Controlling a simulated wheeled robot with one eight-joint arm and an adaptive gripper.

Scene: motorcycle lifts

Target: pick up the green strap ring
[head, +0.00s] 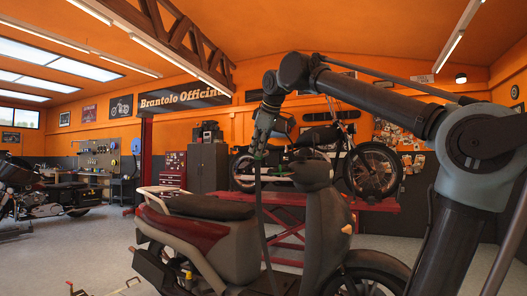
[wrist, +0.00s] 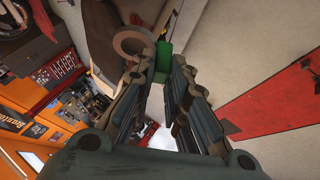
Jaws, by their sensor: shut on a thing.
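My gripper (wrist: 163,66) is shut on the green strap ring (wrist: 162,61), which shows as a small bright green block between the fingertips in the wrist view. The fingers hide part of it. In the head view, my gripper (head: 260,146) is raised above the scooter, and a little green of the strap ring (head: 258,156) shows at its tips. A dark strap (head: 262,215) hangs from there past the scooter's seat and front. In the wrist view, a brownish round ring shape (wrist: 133,40) lies just left of the fingertips; I cannot tell what it belongs to.
A maroon scooter (head: 190,222) stands close in front, its dark upright front (head: 325,215) right of the strap. Behind it, a motorcycle (head: 335,160) stands on a red lift (head: 380,205). Another motorcycle (head: 40,195) is far left. The pale floor (head: 70,250) at left is mostly clear.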

